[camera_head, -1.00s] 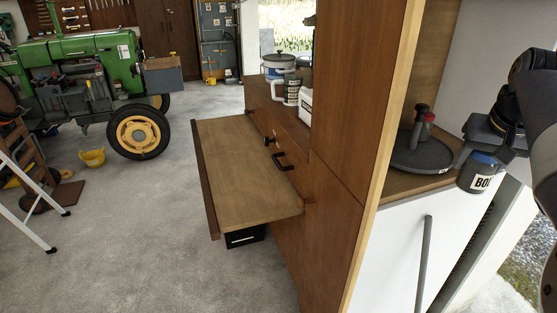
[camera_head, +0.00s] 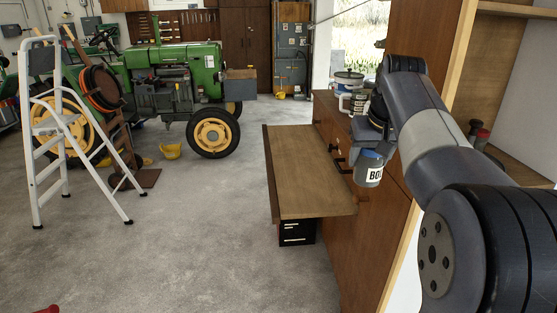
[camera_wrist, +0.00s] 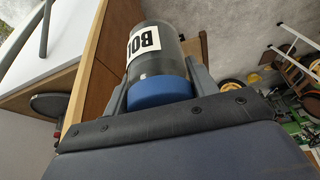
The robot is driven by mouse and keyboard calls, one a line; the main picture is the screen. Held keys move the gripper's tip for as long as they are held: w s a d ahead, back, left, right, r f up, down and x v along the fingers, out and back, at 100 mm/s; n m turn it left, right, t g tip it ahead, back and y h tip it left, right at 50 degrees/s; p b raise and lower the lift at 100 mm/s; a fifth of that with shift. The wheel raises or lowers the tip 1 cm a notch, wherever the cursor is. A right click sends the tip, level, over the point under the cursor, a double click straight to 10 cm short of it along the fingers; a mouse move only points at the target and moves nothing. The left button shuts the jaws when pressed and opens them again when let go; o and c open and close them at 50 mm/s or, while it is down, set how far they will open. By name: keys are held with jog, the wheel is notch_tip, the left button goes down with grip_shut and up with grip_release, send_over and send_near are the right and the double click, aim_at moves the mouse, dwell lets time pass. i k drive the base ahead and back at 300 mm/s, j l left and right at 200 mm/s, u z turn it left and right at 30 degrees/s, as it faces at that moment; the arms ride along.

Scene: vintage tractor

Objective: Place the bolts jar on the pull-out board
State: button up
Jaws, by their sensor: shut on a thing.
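The bolts jar (camera_head: 368,174) is a grey jar with a blue lid and a white label on which "BO" can be read. My gripper (camera_head: 372,150) is shut on it and holds it in the air, beside the right edge of the pull-out board in the head view. In the wrist view the jar (camera_wrist: 153,52) sits between the two fingers of my gripper (camera_wrist: 155,92), lid towards the palm. The pull-out board (camera_head: 300,180) is a bare wooden shelf pulled out from the brown cabinet.
White containers (camera_head: 347,88) stand on the cabinet top behind my gripper. A tall wooden cabinet side (camera_head: 420,30) rises at the right. A white stepladder (camera_head: 45,130) and a green tractor (camera_head: 180,70) stand at the left. The grey floor (camera_head: 200,220) between is mostly clear.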

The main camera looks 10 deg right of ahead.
aim_at(291, 159)
jog(key=i+j+u, duration=0.25)
jog(key=i, duration=0.3)
jog(key=i+u, duration=0.25)
jog(key=i, duration=0.25)
jog(key=i+j, duration=0.1)
jog(key=i, duration=0.4)
jog(key=i+z, duration=0.1)
jog(key=i, duration=0.4)
jog(key=i+j, duration=0.2)
jog(key=i, duration=0.3)
jog(key=i+z, duration=0.3)
jog(key=i, duration=0.35)
jog(key=i+j+z, duration=0.15)
jog(key=i+z, duration=0.2)
jog(key=i, duration=0.25)
jog(key=i+z, duration=0.1)
jog(key=z, duration=0.8)
